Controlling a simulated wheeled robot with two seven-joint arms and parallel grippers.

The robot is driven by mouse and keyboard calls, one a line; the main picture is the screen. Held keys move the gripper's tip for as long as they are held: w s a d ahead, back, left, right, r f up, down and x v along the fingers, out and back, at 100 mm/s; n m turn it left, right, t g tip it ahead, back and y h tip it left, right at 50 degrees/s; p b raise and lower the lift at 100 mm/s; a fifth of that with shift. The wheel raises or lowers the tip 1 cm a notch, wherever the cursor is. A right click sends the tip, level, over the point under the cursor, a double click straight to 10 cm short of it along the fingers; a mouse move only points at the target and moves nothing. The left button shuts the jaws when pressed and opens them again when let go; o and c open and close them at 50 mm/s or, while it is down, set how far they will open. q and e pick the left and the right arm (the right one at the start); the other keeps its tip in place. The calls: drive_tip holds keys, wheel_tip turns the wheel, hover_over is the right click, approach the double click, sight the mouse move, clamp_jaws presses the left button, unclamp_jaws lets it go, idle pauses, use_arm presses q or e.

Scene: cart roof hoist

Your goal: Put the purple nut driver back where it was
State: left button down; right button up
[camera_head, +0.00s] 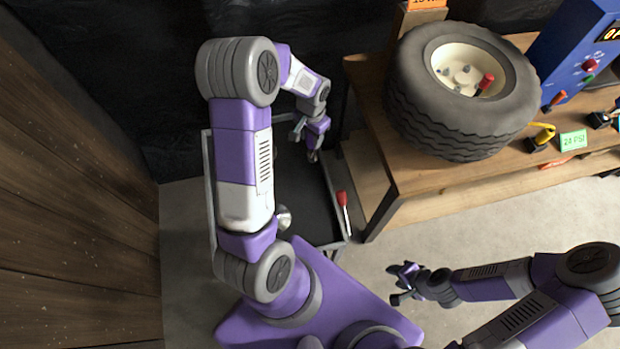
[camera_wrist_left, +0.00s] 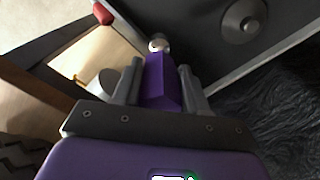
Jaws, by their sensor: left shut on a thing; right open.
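The purple nut driver (camera_wrist_left: 161,82) is between the fingers of my left gripper (camera_wrist_left: 158,88) in the left wrist view. A small pale, metallic end shows beyond its purple body. In the head view my left gripper (camera_head: 312,150) is shut over the far part of the dark cart tray (camera_head: 312,205); the driver is hard to tell from the purple wrist there. My right gripper (camera_head: 402,284) is open and empty above the floor, right of the cart. The head view does not show clearly how high the driver is above the tray.
A red-handled tool (camera_head: 343,203) is at the cart's right edge. A round metal piece (camera_head: 284,217) is partly hidden by my left arm. A wooden bench (camera_head: 410,175) at the right bears a large tyre (camera_head: 460,125) and a blue box (camera_head: 585,50). A wooden wall (camera_head: 75,200) bounds the left.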

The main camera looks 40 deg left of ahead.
sight(309, 154)
use_arm(q)
drive_tip(key=f, duration=0.2)
drive_tip(key=f+b, duration=0.1)
drive_tip(key=f, duration=0.2)
drive_tip(key=f+b, duration=0.1)
drive_tip(key=f, duration=0.1)
drive_tip(key=shift+s+a+f, duration=0.2)
drive_tip(key=shift+a+f, duration=0.05)
drive_tip(key=shift+a, duration=0.05)
drive_tip(key=shift+f+b, duration=0.8)
drive_tip(key=shift+f, duration=0.95)
drive_tip(key=shift+f, duration=0.15)
drive_tip(key=c, duration=0.6)
unclamp_jaws()
